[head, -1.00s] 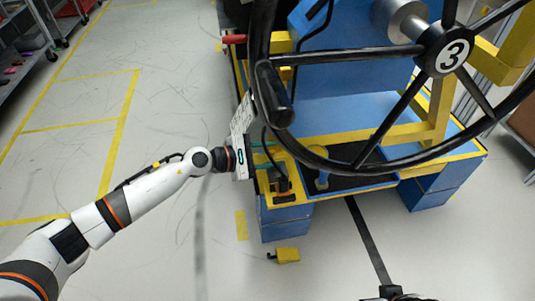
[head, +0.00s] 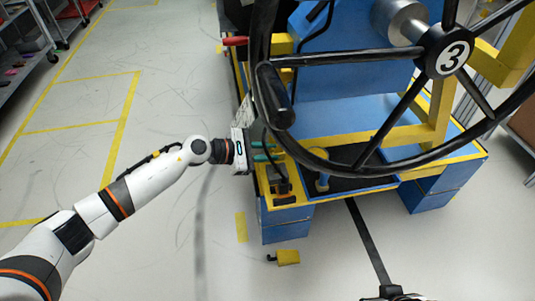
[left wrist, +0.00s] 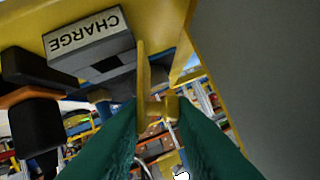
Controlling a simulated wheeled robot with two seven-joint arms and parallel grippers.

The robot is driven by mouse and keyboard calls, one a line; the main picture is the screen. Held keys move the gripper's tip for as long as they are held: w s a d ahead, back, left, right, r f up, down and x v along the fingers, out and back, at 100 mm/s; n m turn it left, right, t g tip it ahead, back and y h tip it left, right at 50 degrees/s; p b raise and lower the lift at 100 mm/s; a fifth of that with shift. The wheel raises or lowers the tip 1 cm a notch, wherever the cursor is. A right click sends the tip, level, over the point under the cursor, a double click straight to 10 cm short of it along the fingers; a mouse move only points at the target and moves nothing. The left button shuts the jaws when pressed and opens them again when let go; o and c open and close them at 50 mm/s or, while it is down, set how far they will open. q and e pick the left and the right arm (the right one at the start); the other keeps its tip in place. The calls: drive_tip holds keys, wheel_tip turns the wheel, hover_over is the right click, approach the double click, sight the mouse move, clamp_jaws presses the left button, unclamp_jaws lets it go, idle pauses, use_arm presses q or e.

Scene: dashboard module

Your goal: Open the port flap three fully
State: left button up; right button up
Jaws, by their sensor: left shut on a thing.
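My left gripper (head: 264,151) is at the left side of the blue and yellow module, beside a pale panel (head: 245,110) seen nearly edge-on, which looks like the port flap. In the left wrist view its green fingers (left wrist: 158,108) are shut on a small yellow tab (left wrist: 143,75). A large plain grey panel (left wrist: 265,75) fills the right side there, standing out from the yellow frame. A grey block marked CHARGE (left wrist: 88,38) is left of the tab. The flap's number and hinge cannot be made out.
A black steering wheel (head: 275,95) with a hub marked 3 (head: 453,56) hangs over the module, close to my left gripper. A red lever (head: 235,41) sticks out farther back. A yellow block (head: 287,257) lies on the floor in front. The floor at left is clear.

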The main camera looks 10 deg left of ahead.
use_arm(q)
drive_tip(key=shift+w, duration=0.1)
drive_tip(key=o, duration=0.9)
drive_tip(key=shift+a, duration=0.1)
drive_tip(key=v, duration=1.2)
drive_tip(key=shift+p, duration=0.35)
drive_tip(key=shift+c, duration=0.2)
